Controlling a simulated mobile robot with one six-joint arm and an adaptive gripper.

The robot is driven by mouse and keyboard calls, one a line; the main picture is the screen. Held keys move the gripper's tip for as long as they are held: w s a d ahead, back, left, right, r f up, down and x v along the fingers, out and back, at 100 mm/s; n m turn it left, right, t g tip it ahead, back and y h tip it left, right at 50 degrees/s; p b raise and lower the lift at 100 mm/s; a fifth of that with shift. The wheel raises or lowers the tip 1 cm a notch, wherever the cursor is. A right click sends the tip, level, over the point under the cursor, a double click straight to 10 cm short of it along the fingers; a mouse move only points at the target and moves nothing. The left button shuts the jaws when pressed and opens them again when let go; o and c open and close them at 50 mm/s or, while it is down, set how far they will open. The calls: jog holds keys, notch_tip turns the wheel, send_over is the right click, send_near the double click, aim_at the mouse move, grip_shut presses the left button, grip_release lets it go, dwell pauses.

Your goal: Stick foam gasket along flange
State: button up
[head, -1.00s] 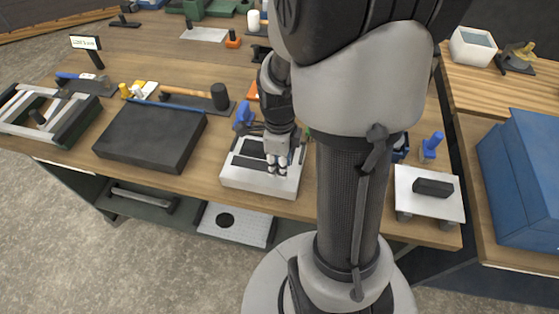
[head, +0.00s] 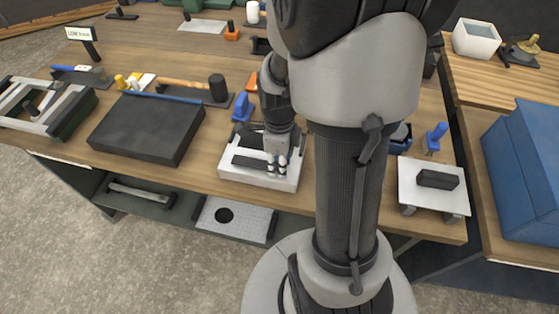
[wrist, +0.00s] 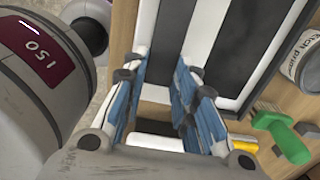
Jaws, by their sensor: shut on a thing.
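The flange (head: 230,174) is a pale rectangular frame with dark areas, lying on the bench near its front edge. In the wrist view its white bars (wrist: 207,35) run beside dark strips. My gripper (head: 277,168) is over the flange, pointing down, with its fingertips close to the front part of it. In the wrist view the blue finger pads stand on both sides of a dark strip (wrist: 163,50), which looks like the foam gasket. The gripper is shut on it. Whether the strip touches the flange is unclear, and my arm hides part of the flange.
A black flat case (head: 147,130) and a hammer (head: 185,83) lie left of the flange. A blue clamp (head: 242,107) stands behind it. A white plate with a black block (head: 437,180) is at right. In the wrist view a green-handled tool (wrist: 285,137) lies near the gripper.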

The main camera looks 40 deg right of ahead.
jog(key=shift+f+b, duration=0.3)
jog(key=shift+f, duration=0.1)
dwell(0.5)
jog(key=o, duration=0.9)
jog(key=shift+c, duration=0.2)
jog(key=shift+r, duration=0.1)
notch_tip(320, 180, up, 12)
